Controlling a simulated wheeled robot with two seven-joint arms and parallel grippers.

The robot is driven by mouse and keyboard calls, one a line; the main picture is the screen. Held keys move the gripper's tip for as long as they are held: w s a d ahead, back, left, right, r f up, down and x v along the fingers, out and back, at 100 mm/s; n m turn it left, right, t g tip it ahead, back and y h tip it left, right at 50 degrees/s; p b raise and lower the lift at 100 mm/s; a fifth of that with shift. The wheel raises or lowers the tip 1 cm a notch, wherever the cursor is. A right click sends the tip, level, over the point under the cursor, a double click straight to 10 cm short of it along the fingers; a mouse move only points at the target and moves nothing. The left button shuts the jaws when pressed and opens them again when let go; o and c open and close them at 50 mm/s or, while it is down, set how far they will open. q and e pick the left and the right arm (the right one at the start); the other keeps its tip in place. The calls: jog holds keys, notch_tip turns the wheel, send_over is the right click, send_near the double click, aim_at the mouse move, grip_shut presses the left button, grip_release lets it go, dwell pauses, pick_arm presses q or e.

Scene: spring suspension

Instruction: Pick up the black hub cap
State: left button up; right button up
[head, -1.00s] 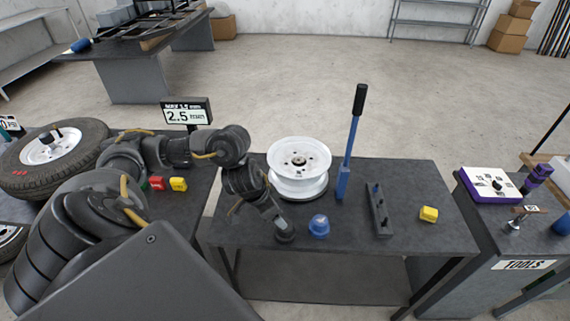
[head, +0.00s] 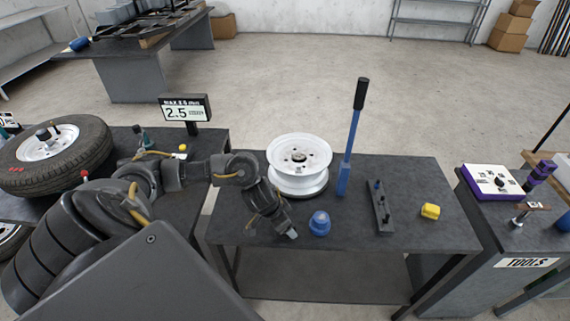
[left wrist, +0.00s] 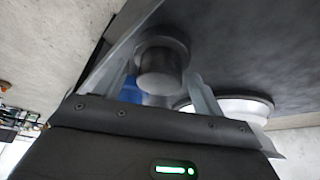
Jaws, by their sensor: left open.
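The black hub cap (left wrist: 161,62) is a dark round piece with a narrower knob, seen in the left wrist view between my two fingers. My left gripper (left wrist: 160,88) is open, with one finger on each side of the cap and gaps still visible. In the head view my left gripper (head: 291,234) is low over the front left of the middle table and hides the cap. My right gripper is not in view.
A blue cap (head: 320,223) stands just right of my left gripper. A dark block with pegs (head: 381,208) and a yellow block (head: 430,211) lie further right on the table (head: 340,245).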

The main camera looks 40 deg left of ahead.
pick_arm(q)
jog(key=shift+f, duration=0.1)
jog(key=c, duration=0.7)
jog(key=shift+r, duration=0.6)
notch_tip(320, 180, up, 3)
jog(key=shift+f+p, duration=0.2)
jog(key=shift+p, duration=0.35)
jog(key=s+a+r, duration=0.2)
jog(key=s+r, duration=0.1)
jog(key=s, duration=0.1)
jog(key=s+a+r, duration=0.2)
jog(key=s+r, duration=0.1)
jog(key=s, duration=0.1)
jog(key=s+a+r, duration=0.2)
jog(key=s+r, duration=0.1)
jog(key=s, duration=0.1)
jog(key=shift+s+r, duration=0.15)
jog(key=shift+s, duration=0.15)
